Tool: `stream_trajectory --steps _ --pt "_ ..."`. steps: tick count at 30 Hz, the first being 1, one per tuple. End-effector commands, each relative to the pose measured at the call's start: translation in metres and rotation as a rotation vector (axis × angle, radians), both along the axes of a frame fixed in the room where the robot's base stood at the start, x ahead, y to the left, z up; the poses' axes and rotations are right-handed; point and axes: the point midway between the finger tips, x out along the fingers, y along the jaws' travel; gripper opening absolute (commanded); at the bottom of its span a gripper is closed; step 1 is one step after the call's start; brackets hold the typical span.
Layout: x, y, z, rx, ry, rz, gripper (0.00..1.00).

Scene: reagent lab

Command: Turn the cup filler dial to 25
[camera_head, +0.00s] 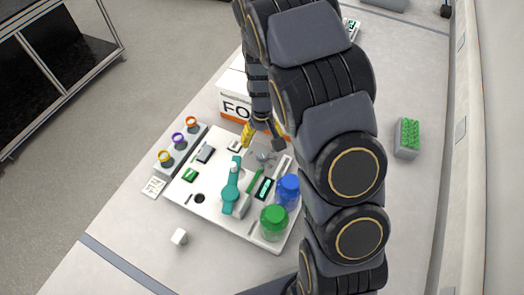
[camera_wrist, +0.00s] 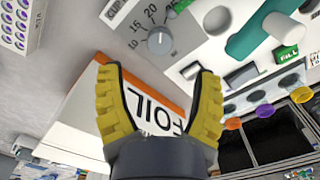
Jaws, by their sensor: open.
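The cup filler dial (camera_wrist: 160,41) is a round grey knob on the white panel, in the upper middle of the wrist view. Printed numbers 10, 15 and 20 curve around it, with another at the top edge. I cannot read its setting surely. In the head view, the dial (camera_head: 265,157) is small, near the panel's back edge. My gripper (camera_wrist: 157,72) has two yellow fingers spread wide with nothing between them. The dial appears beyond the fingertips, apart from them. In the head view my gripper (camera_head: 248,132) is partly hidden by my arm.
A white FOIL box (camera_head: 233,93) stands behind the panel (camera_head: 215,215). A white cube (camera_head: 180,236) lies in front.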

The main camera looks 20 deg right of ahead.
Motion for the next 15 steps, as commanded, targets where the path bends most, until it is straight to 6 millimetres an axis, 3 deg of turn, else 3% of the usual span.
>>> stream_trajectory --steps 15 --pt "0.000 0.000 -0.068 0.000 0.001 -0.004 0.65"
